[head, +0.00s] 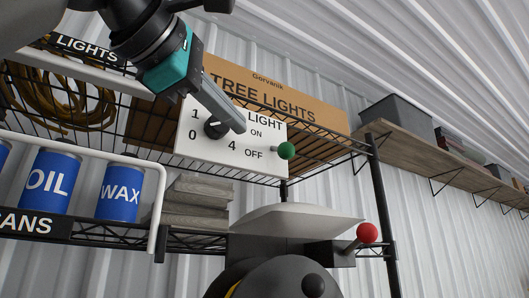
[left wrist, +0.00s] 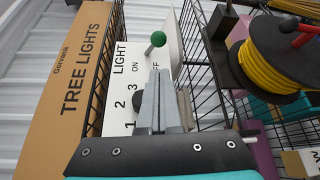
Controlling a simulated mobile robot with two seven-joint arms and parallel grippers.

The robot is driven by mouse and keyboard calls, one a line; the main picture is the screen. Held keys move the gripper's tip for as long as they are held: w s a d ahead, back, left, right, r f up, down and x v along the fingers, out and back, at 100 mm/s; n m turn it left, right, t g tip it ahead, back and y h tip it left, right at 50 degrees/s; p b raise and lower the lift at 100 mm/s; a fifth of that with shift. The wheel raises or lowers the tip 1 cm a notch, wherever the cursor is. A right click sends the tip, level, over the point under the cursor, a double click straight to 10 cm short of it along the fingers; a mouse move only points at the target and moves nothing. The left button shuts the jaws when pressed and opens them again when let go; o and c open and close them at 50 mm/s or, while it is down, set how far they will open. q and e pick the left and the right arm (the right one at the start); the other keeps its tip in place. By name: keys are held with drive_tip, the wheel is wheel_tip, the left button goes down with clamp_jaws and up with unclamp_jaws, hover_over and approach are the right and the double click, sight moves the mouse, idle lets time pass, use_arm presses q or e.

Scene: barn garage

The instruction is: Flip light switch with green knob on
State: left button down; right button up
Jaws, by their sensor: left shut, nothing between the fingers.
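The white switch panel (head: 190,150) marked LIGHT, ON and OFF hangs on the front of the wire shelf. Its green knob (head: 286,150) sits on a short stem at the panel's right edge, beside the OFF label. A dark dial (head: 212,128) with numbers is on the panel's left. My left gripper (head: 238,124) is shut and empty, its tips in front of the panel, left of and above the green knob. In the left wrist view the closed fingers (left wrist: 160,73) point toward the green knob (left wrist: 157,39), with a gap between them. My right gripper is not in view.
A cardboard box (head: 310,97) reading TREE LIGHTS lies on the shelf behind the panel. Blue cans (head: 120,193) stand on the lower left shelf. Below right are a red knob (head: 367,233) and a reel (left wrist: 272,50) with yellow cable.

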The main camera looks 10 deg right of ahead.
sight(280, 151)
use_arm(q)
drive_tip(key=p+x, duration=0.3)
drive_tip(key=x, duration=0.7)
drive_tip(key=shift+w, duration=0.2)
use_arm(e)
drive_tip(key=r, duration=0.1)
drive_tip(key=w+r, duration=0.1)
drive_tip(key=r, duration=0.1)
use_arm(q)
drive_tip(key=shift+s+r, duration=0.1)
drive_tip(key=shift+s, duration=0.05)
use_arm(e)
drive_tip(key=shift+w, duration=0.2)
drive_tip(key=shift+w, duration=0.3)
